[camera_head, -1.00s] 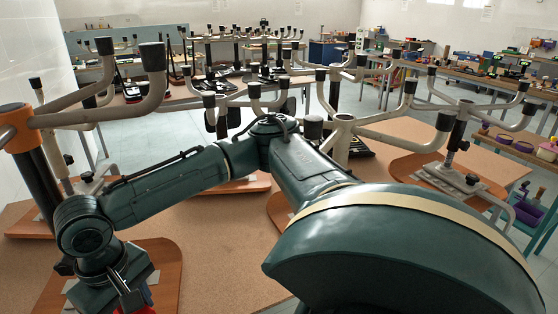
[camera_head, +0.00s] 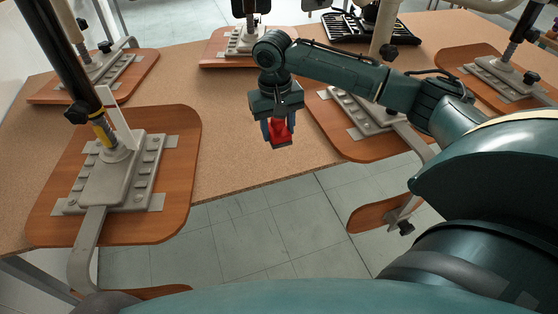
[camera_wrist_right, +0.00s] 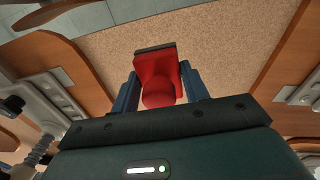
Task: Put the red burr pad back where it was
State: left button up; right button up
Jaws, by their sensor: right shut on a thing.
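The red burr pad (camera_head: 280,132) is held in my right gripper (camera_head: 279,128), above the front part of the cork-coloured table between two wooden boards. In the right wrist view the pad (camera_wrist_right: 158,78) sits between the two blue fingers of the gripper (camera_wrist_right: 158,88), with a dark strip along its far end. The fingers are shut on its sides. I cannot tell its exact height above the table. My left gripper is not in view.
The cork-topped table (camera_head: 225,160) is bare around the gripper, and its front edge is close. A wooden board with a metal base (camera_head: 120,175) stands left; another board (camera_head: 365,145) stands right. A black keyboard-like item (camera_head: 360,30) is behind.

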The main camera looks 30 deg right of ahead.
aim_at(276, 120)
notch_tip(276, 120, down, 8)
jog(key=shift+r, duration=0.1)
dwell(0.4)
jog(key=o, duration=1)
jog(key=shift+c, duration=0.2)
jog(key=r, duration=1.2)
jog(key=shift+a, duration=0.35)
